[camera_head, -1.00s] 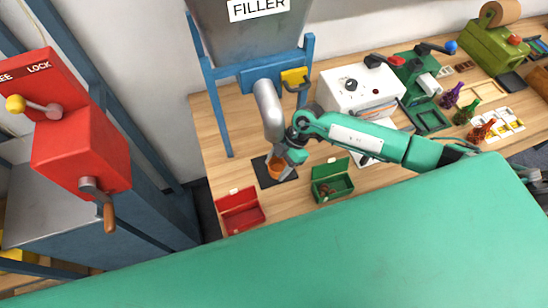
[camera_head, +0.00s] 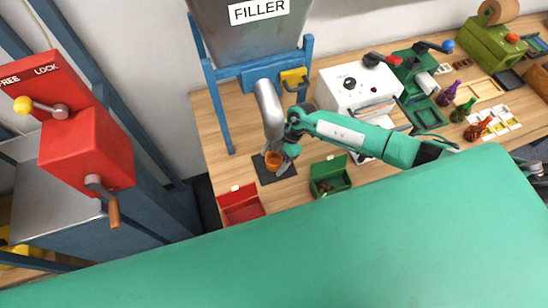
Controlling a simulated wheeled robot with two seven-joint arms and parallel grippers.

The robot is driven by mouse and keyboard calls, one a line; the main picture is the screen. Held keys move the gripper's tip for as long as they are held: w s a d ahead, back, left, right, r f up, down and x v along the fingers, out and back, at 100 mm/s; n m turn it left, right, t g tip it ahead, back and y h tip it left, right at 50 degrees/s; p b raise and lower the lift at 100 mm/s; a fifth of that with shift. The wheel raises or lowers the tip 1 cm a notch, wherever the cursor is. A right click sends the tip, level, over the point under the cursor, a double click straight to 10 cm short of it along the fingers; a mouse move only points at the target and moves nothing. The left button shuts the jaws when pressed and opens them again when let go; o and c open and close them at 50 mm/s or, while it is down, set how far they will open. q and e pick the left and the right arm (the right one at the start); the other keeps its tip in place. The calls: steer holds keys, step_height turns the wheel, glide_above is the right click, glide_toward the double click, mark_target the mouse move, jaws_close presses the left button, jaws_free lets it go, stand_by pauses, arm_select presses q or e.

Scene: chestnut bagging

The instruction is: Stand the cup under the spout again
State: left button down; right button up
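The orange cup (camera_head: 273,160) is on the dark square mat (camera_head: 280,175) below the silver spout (camera_head: 268,107) of the filler. It looks upright. My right gripper (camera_head: 279,158) reaches in from the right and is down at the cup, with a finger close beside the cup's right side. The other finger is hard to make out, so I cannot tell whether it grips the cup. My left gripper is not in view.
An open red box (camera_head: 240,207) and an open green box (camera_head: 330,178) stand near the mat. A blue filler post (camera_head: 222,115) rises at left. A white machine (camera_head: 357,88) stands behind my arm. A red lever unit (camera_head: 85,150) is far left.

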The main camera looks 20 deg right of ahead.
steer(key=shift+w+d+r+b, duration=0.15)
steer(key=shift+d+r+b, duration=0.2)
steer(key=shift+r, duration=0.1)
steer(key=b+v, duration=0.1)
steer(key=v, duration=0.4)
steer(key=shift+r+b, duration=0.1)
steer(key=shift+b, duration=0.2)
steer(key=shift+d+r, duration=0.25)
steer(key=shift+r, duration=0.3)
